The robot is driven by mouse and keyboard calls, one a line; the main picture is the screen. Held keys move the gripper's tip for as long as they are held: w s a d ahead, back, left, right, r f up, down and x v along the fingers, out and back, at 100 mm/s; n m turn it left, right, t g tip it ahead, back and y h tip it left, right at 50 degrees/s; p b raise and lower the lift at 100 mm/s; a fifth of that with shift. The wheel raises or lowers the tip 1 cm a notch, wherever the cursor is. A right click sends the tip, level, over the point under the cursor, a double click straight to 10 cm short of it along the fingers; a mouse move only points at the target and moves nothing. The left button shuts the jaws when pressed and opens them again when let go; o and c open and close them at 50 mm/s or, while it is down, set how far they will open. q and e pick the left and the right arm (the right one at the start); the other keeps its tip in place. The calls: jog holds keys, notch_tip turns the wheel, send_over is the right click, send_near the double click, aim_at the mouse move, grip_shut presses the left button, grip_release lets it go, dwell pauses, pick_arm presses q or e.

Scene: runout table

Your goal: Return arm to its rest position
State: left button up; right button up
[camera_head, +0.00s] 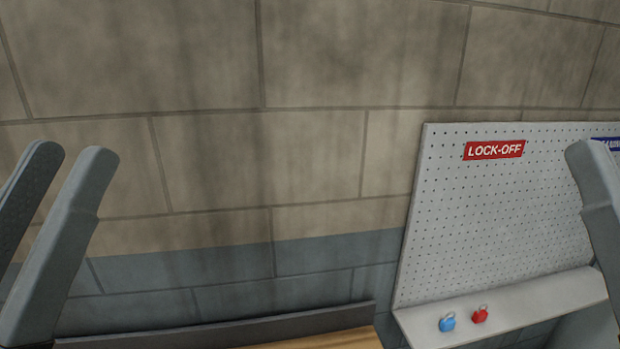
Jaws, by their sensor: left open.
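My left gripper (68,152) is at the left edge of the head view. Its two grey fingers point up with a gap between them, so it is open, and nothing is between them. It stands in front of the block wall, clear of any object. One grey finger of my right gripper (590,155) shows at the right edge, in front of the pegboard. Its other finger is out of view, so I cannot tell whether it is open or shut.
A white pegboard (490,215) with a red LOCK-OFF sign (494,150) stands at the right. Its shelf (535,305) carries a blue padlock (447,322) and a red padlock (480,314). A wooden surface (340,340) with a dark raised edge (230,328) shows at the bottom.

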pick_arm(q)
jog(key=a+r+n+t+y+p, duration=0.1)
jog(key=a+r+y+p, duration=0.1)
jog(key=r+p, duration=1)
jog(key=a+r+n+y+p, duration=0.1)
jog(key=r+n+y+p, duration=0.15)
jog(key=r+p, duration=1.05)
notch_tip(320, 180, down, 28)
jog(key=b, duration=2.8)
jog(key=shift+s+m, duration=0.25)
jog(key=shift+m, duration=0.2)
jog(key=shift+a, duration=0.1)
